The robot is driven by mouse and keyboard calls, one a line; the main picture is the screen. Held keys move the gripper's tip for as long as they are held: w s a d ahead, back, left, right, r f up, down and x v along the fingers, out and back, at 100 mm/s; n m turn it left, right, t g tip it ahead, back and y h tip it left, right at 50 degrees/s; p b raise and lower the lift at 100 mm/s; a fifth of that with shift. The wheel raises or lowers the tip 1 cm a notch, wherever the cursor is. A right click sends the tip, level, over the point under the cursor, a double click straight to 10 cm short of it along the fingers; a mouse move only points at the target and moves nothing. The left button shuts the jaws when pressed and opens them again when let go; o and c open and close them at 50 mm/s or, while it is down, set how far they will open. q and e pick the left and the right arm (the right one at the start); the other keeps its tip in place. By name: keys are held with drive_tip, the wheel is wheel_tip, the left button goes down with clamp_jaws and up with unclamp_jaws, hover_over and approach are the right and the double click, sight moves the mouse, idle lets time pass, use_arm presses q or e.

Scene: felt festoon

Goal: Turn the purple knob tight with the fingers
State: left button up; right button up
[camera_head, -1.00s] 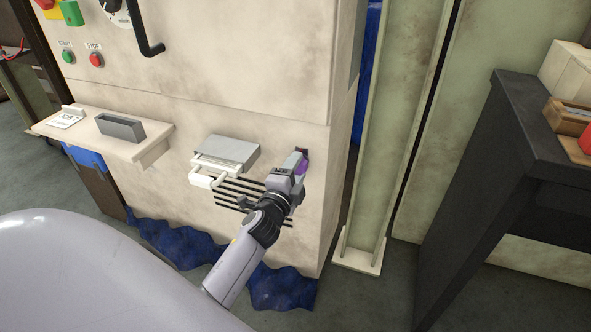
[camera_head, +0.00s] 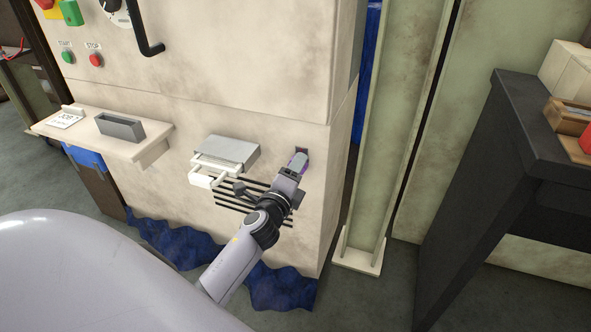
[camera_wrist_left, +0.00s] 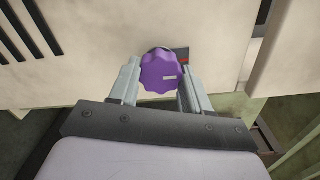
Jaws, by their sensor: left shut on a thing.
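The purple knob (camera_wrist_left: 163,72) is a lobed knob on the cream machine's lower front panel, with a small pale mark on its face. In the left wrist view it sits between the two fingers of my left gripper (camera_wrist_left: 160,84), one finger on each side. In the head view my left gripper (camera_head: 294,168) reaches up to the panel near its right edge and hides most of the knob (camera_head: 300,161). My left gripper is shut on the knob. A dark plate with a red mark (camera_wrist_left: 182,57) shows just behind the knob. My right gripper is not in view.
A grey box with a white handle (camera_head: 228,151) sticks out of the panel left of my gripper, above dark vent slots (camera_head: 230,206). A shelf with a grey tray (camera_head: 121,127) is further left. A dark table (camera_head: 520,120) stands at the right.

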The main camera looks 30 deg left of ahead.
use_arm(q)
drive_tip(key=shift+r, duration=0.1)
drive_tip(key=o, duration=1.1)
drive_tip(key=shift+c, duration=0.2)
drive_tip(key=v, duration=0.7)
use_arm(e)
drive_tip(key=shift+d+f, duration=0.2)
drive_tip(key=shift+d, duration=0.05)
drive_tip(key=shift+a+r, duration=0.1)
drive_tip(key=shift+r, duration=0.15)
